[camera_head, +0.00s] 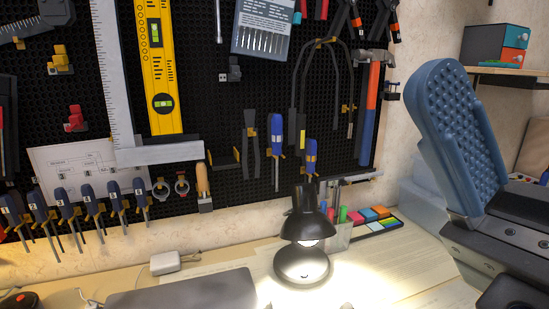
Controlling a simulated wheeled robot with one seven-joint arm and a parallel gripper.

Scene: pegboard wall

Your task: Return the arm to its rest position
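My gripper (438,85) is at the right of the view, raised in front of the wall to the right of the pegboard. Its blue, dimpled finger points up and tilts to the left. The finger is seen from one side, so I cannot tell the gap between the fingers. I see no object at the fingertip. The grey mount of my gripper shows at the lower right.
The black pegboard (215,95) carries a yellow level (157,60), a steel square (115,90), a hammer (371,100) and several screwdrivers. A lit black lamp (305,225) stands on the desk (400,270). A shelf (515,75) with a small drawer box (495,45) is at the upper right.

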